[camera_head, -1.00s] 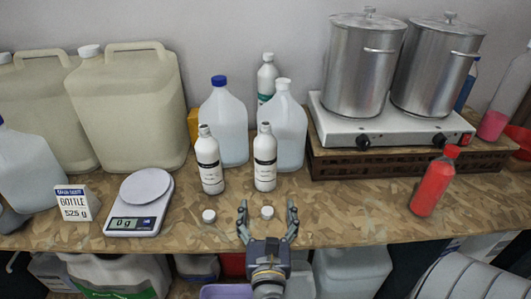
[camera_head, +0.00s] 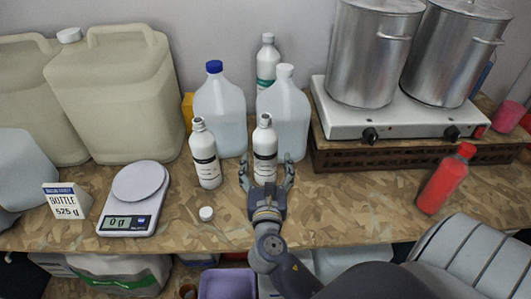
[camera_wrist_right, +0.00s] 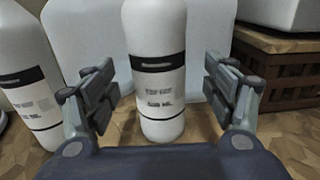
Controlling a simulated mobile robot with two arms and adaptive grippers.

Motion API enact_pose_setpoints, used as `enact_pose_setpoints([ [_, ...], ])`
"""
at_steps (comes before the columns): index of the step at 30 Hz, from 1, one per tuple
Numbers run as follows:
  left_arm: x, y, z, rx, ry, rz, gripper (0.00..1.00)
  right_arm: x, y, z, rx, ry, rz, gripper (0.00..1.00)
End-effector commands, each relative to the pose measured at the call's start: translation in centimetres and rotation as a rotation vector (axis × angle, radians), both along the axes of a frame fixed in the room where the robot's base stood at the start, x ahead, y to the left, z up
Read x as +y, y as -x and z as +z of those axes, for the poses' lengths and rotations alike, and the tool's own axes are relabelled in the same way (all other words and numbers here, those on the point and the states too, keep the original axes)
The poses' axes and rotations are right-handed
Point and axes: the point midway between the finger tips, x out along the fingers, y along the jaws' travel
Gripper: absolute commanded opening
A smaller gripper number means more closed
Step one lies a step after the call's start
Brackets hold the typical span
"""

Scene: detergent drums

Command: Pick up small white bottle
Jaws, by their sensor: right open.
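A small white bottle (camera_head: 265,150) with a black-banded label stands upright and uncapped on the bench. My right gripper (camera_head: 266,172) is open, low in front of this bottle, with one finger to each side. In the right wrist view the bottle (camera_wrist_right: 158,70) stands between and beyond the open fingers (camera_wrist_right: 158,92), with a gap on both sides. A second, similar white bottle (camera_head: 205,155) stands upright just to the left; it also shows in the right wrist view (camera_wrist_right: 30,75). My left gripper is not in view.
Large jugs (camera_head: 220,112) stand close behind the bottles. A white cap (camera_head: 206,213) lies in front. A scale (camera_head: 137,197) reading 0 g and a sign (camera_head: 66,200) are at left. A hotplate (camera_head: 390,122) with two pots and a red bottle (camera_head: 446,180) are at right.

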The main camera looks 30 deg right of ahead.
Motion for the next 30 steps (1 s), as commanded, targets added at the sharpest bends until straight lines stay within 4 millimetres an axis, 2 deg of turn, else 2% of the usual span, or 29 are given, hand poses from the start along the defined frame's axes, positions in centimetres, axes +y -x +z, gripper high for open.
enact_pose_setpoints([
  [3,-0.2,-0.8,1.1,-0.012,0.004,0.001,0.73,-0.8,-1.6,0.4,-0.001,0.003,-0.001,0.78],
  [9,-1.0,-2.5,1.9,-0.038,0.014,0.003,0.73,-2.1,-3.5,0.1,0.000,0.001,0.000,0.78],
  [17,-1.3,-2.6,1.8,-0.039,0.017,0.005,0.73,-2.3,-3.7,-0.1,0.000,0.000,0.000,0.78],
  [20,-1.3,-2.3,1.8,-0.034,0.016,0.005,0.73,-2.3,-3.7,-0.1,0.000,0.000,0.000,0.59],
  [26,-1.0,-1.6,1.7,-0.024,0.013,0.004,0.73,-2.3,-3.7,-0.1,0.000,0.000,0.000,0.14],
  [30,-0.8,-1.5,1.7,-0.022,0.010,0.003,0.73,-2.3,-3.7,0.1,-0.003,0.001,0.000,0.14],
])
